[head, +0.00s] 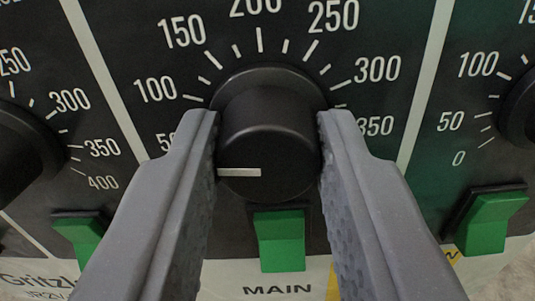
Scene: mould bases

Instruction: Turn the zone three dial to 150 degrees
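A black round dial (268,125) stands in the middle of the head view, on a black panel section. Its white pointer line (239,172) lies level and points left, towards the low end of the scale near the partly hidden 50 mark. The 150 mark (183,31) is at the upper left of the dial. My gripper (268,150) has one grey finger on each side of the dial, and no gap shows between fingers and dial. The left finger hides the lowest scale marks. No zone name is readable, so I cannot tell which zone this is.
Parts of two other dials show at the left edge (22,152) and right edge (522,108). Green switches sit below the dials: left (80,236), middle (281,240) and right (490,222). The middle one, above the word MAIN, lies between my fingers in the picture.

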